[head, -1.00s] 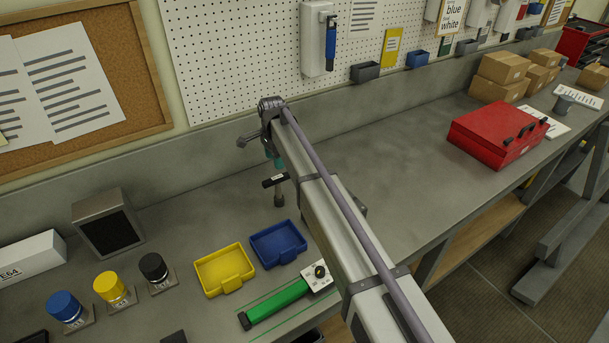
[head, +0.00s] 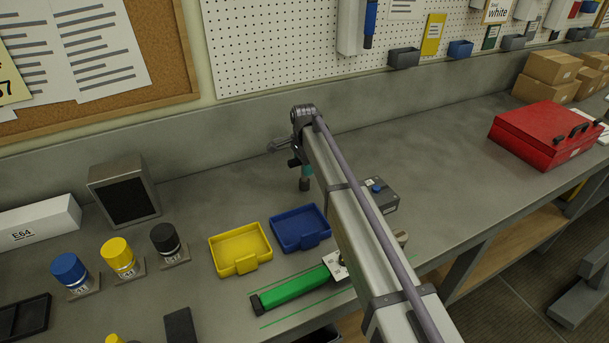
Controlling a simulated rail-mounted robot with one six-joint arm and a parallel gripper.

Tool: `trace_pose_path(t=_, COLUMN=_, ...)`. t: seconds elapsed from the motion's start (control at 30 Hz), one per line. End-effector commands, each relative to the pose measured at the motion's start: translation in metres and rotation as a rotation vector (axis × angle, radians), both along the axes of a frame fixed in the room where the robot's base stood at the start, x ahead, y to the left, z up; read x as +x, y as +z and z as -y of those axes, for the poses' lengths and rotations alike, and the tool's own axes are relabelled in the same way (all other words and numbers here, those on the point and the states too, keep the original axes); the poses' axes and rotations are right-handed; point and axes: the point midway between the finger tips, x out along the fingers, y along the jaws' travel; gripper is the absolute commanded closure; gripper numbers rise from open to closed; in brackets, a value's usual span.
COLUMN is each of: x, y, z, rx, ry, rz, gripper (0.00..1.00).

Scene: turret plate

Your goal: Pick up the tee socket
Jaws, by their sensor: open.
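The tee socket (head: 304,184) appears to stand upright on the bench behind the blue tray, with a dark crossbar at its top and a grey shaft below. My gripper (head: 305,167) is at the top of the tee socket, with a teal part showing beside the crossbar. It is open. The arm and gripper partly hide the crossbar, and I cannot tell whether the fingers are around it or touching it.
A blue tray (head: 300,245) and a yellow tray (head: 240,268) lie in front. A green-handled tool (head: 295,288) is nearer. A dark-faced box (head: 125,192) is left.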

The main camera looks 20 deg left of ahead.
Motion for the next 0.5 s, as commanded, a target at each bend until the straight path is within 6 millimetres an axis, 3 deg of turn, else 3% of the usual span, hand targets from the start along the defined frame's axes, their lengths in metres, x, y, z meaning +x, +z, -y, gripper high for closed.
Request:
trace_pose_path(t=0.07, x=0.0000, y=0.0015, z=0.0000, rx=0.000, ry=0.000, rz=0.000, gripper=0.49)
trace_pose_path(t=0.5, x=0.0001, y=0.0015, z=0.0001, rx=0.000, ry=0.000, rz=0.000, gripper=0.91)
